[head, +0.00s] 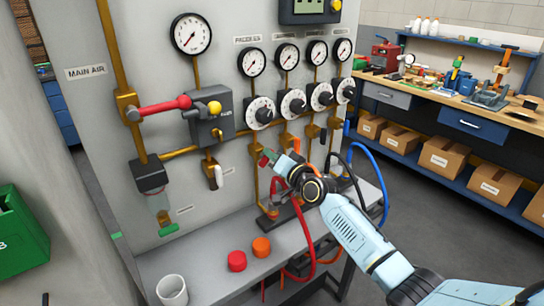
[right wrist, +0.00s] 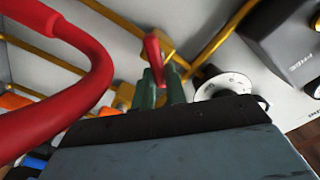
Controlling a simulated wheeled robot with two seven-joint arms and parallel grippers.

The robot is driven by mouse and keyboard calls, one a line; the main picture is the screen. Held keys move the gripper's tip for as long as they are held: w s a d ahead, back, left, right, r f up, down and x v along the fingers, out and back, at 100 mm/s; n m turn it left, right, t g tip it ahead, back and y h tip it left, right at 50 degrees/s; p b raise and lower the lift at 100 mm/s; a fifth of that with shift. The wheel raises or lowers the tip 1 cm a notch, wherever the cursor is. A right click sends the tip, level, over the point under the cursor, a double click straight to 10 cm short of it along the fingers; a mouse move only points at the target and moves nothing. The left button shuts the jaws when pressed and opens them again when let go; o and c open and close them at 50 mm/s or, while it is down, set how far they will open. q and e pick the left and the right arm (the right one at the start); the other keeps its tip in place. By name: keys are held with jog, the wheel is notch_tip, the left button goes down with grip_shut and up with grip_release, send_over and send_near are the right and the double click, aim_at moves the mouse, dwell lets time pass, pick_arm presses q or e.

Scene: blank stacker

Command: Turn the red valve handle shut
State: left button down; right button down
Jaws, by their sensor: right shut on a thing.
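The small red valve handle (head: 264,161) is on a brass pipe below the first black-and-white dial, on the grey panel. My right gripper (head: 270,157) reaches it from the right. In the right wrist view the red handle (right wrist: 153,52) stands between the two grey-green fingers (right wrist: 160,88), which are shut on it. A brass fitting lies just behind it. The fingers hide part of the handle, so its exact angle is hard to tell. My left gripper is not in view.
A larger red lever (head: 165,107) sits on the main air pipe at left. A red hose (head: 306,235) loops by my right gripper and crosses the wrist view. Red and orange caps (head: 237,261) and a white cup (head: 172,290) stand on the shelf.

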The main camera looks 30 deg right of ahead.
jog(key=m, duration=0.3)
jog(key=f+m, duration=0.1)
jog(key=m, duration=0.5)
jog(key=shift+d+f, duration=0.1)
jog(key=shift+f, duration=0.25)
jog(key=shift+m, duration=0.3)
jog(key=c, duration=1.4)
grip_release()
jog(key=shift+c, duration=0.2)
jog(key=shift+r, duration=0.15)
jog(key=shift+s+d, duration=0.1)
